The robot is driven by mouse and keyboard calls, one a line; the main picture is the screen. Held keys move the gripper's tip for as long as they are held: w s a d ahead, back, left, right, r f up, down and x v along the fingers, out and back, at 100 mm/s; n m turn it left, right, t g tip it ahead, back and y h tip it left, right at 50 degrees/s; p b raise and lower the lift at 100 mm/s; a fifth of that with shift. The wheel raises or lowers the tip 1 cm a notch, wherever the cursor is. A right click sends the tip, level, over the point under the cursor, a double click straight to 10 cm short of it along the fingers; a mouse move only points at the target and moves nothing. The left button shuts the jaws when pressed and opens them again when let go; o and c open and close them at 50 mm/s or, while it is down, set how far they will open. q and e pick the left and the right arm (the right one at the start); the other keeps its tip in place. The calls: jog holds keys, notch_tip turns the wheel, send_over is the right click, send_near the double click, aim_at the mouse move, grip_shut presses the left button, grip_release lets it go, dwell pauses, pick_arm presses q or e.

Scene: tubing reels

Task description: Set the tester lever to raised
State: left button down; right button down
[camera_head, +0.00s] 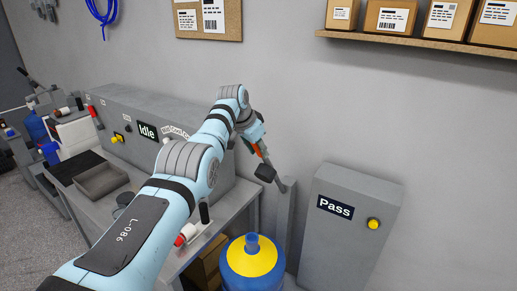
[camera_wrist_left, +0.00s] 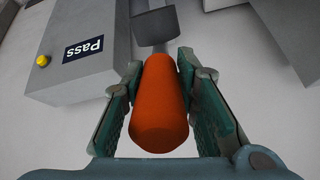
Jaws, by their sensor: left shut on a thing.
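The orange lever handle (camera_wrist_left: 160,105) lies between the two green finger pads of my left gripper (camera_wrist_left: 163,78), which is shut on it. In the head view, my left gripper (camera_head: 256,141) holds the handle above a dark grey block (camera_head: 265,172) beside a grey post (camera_head: 286,215). The gripper hides much of the handle there. The handle appears tilted up and to the left from the block. The grey tester cabinet (camera_head: 345,235) stands to the right, with a "Pass" sign (camera_head: 335,207) and a yellow button (camera_head: 374,223). My right gripper is not in view.
A blue bottle with a yellow top (camera_head: 252,258) stands below the arm. A grey bench (camera_head: 140,188) on the left carries a machine marked "Idle" (camera_head: 148,131) and a grey tray (camera_head: 101,182). A shelf with boxes (camera_head: 420,44) is at upper right.

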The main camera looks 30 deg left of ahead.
pick_arm(q)
jog(key=shift+w+r, duration=0.15)
jog(key=shift+r, duration=0.1)
jog(key=c, duration=1.4)
grip_release()
jog(key=shift+c, duration=0.2)
jog(key=shift+o, duration=0.8)
jog(key=shift+w+f, duration=0.25)
jog(key=shift+w, duration=0.05)
jog(key=shift+s+r, duration=0.1)
jog(key=shift+s, duration=0.05)
jog(key=v, duration=1.1)
jog(key=shift+s+r, duration=0.15)
jog(key=shift+r, duration=0.2)
jog(key=shift+f, duration=0.15)
